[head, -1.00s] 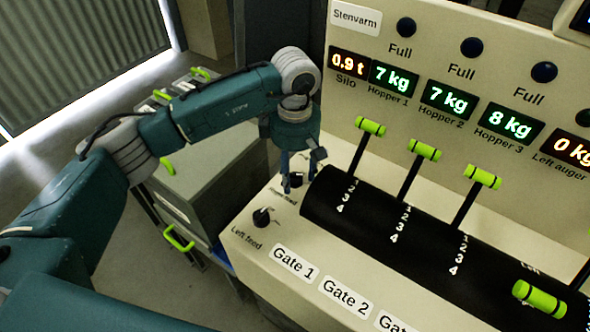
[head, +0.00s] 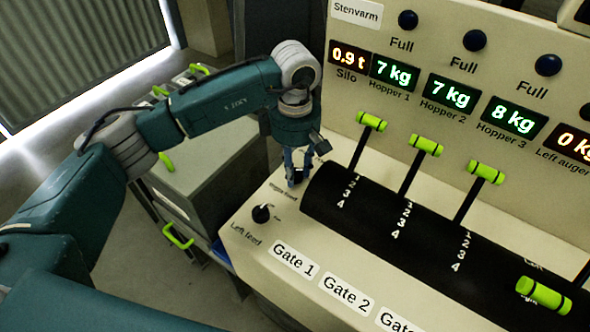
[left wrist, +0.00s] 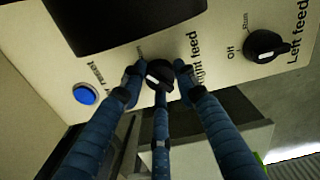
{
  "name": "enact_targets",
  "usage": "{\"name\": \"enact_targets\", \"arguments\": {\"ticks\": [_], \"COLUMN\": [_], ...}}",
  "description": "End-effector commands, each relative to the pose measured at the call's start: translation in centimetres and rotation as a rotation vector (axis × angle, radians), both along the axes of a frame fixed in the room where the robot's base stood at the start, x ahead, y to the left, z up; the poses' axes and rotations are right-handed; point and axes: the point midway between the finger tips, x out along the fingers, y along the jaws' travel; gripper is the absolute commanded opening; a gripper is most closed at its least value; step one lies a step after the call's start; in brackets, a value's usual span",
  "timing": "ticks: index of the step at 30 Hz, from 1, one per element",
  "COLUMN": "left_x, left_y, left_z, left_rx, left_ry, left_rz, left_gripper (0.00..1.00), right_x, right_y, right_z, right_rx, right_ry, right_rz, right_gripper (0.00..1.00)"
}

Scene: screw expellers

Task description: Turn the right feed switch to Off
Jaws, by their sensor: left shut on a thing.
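The right feed switch (left wrist: 160,73) is a black knob with a white mark, seen in the left wrist view beside its partly covered "Right feed" label. My left gripper (left wrist: 158,80) has its fingers around this knob and is shut on it. In the head view the left gripper (head: 297,178) points down at the panel's left end and mostly hides the knob. The knob's Off marking is hidden, so I cannot tell its setting. My right gripper is in neither view.
The left feed switch (head: 262,213) is a similar knob nearby. A blue reset button (left wrist: 84,94) sits on the other side. A black drum (head: 330,205) with green-handled levers (head: 372,121) is close to the right of the gripper. A grey cabinet (head: 205,155) stands left of the panel.

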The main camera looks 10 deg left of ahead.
Motion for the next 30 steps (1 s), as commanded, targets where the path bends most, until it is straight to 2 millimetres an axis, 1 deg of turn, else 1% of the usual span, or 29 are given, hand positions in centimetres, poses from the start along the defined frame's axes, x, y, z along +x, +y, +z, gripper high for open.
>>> {"name": "enact_targets", "arguments": {"ticks": [1, 5, 15, 24, 30], "left_x": [0.1, 0.1, 0.1, 0.1, 0.1], "left_y": [0.0, 0.0, 0.0, 0.0, 0.0], "left_z": [-0.2, -0.3, -0.2, -0.1, 0.0], "left_rx": [0.000, 0.001, -0.001, -0.002, -0.002], "left_ry": [-0.003, -0.004, -0.005, -0.005, -0.004], "left_rz": [0.032, 0.135, 0.457, 0.715, 0.841], "left_gripper": [0.04, 0.04, 0.04, 0.04, 0.04], "right_x": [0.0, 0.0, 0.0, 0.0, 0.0], "right_y": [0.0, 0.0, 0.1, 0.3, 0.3], "right_z": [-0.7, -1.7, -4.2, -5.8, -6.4], "right_rx": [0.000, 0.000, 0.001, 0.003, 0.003], "right_ry": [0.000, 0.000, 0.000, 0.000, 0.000], "right_rz": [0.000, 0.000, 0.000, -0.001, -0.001], "right_gripper": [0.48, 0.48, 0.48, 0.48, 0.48]}}
